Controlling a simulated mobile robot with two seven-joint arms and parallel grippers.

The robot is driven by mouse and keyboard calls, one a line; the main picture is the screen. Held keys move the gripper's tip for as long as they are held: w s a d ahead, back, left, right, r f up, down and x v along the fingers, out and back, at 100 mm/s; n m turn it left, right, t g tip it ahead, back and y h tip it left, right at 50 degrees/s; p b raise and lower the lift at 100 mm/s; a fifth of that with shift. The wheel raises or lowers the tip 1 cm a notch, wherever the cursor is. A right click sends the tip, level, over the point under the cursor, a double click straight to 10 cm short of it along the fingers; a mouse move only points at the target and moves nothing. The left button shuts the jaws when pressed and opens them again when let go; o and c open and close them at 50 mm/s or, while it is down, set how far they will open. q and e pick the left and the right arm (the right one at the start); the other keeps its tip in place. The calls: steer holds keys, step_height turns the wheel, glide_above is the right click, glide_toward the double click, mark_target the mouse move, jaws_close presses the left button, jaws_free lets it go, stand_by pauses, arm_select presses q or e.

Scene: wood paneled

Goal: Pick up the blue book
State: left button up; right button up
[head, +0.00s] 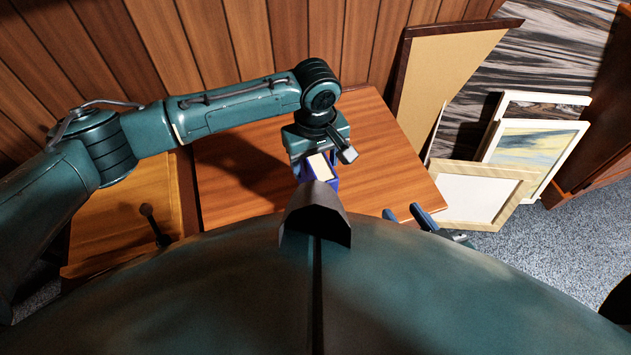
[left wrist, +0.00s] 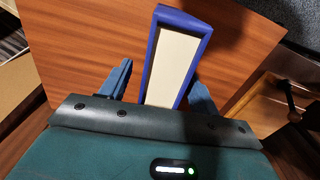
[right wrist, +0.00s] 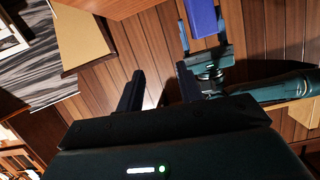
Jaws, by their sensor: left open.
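The blue book (head: 308,174), with blue covers and cream page edges, stands upright on the wooden table (head: 385,155). My left gripper (head: 321,158) is above it, pointing down. In the left wrist view the book (left wrist: 205,45) shows its page edges between the two spread fingers of the left gripper (left wrist: 161,76), with gaps at the sides. The right wrist view also shows the book (right wrist: 202,18) beside the left gripper. My right gripper (right wrist: 160,80) is open and empty; in the head view its fingertips show near the table's front right corner. The book's lower part is hidden in the head view.
Wood panelling (head: 290,40) rises behind the table. Framed pictures (head: 530,145) and a brown-framed board (head: 445,75) lean at the right. A lower wooden piece with a dark handle (head: 150,215) stands at the left. The tabletop around the book looks clear.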

arm_select(q)
step_height(320, 180, down, 2)
steer(key=shift+r, duration=0.1)
jaws_close()
stand_by(0.7)
